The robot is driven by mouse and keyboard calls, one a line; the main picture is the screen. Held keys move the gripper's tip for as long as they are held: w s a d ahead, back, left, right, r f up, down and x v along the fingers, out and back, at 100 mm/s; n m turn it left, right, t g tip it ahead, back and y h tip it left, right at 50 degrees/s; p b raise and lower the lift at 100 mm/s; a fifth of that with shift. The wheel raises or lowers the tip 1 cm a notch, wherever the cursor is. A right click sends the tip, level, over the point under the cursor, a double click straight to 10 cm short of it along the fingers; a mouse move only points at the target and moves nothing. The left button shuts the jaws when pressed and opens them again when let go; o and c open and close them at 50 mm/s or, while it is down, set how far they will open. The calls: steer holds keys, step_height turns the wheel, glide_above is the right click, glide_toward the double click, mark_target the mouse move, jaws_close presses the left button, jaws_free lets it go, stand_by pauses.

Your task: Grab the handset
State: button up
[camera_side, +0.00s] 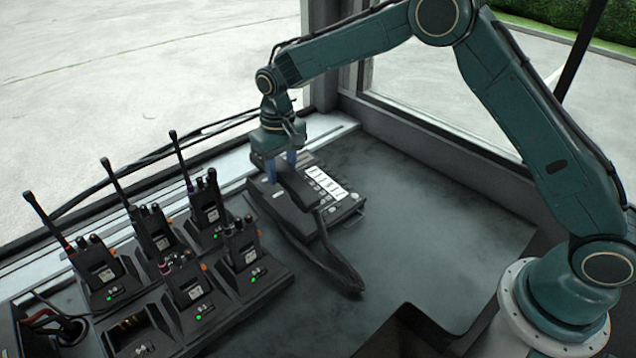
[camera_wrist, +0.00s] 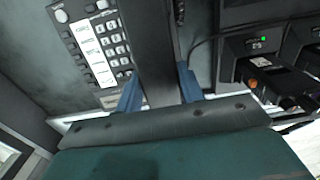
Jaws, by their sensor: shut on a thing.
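The dark handset (camera_side: 299,187) lies along the left side of the desk phone (camera_side: 331,190), which has a keypad and white label strips. My gripper (camera_side: 280,168) points down at the handset's far end, with its blue fingers on either side of it. In the wrist view my gripper (camera_wrist: 160,92) is shut on the handset (camera_wrist: 152,45), one blue finger against each side. The phone's keypad (camera_wrist: 98,48) shows left of the handset there. I cannot tell whether the handset is lifted off its cradle.
Several radios with antennas stand in chargers (camera_side: 200,310) left of the phone; one charger slot (camera_side: 135,335) at the front is empty. A dark cord (camera_side: 325,262) loops in front of the phone. The desk (camera_side: 420,220) right of the phone is clear. A window ledge runs behind.

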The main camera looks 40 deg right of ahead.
mark_target(282, 167)
step_height(282, 167, up, 14)
steer(key=shift+r, duration=0.25)
steer(key=shift+r, duration=0.1)
stand_by(0.6)
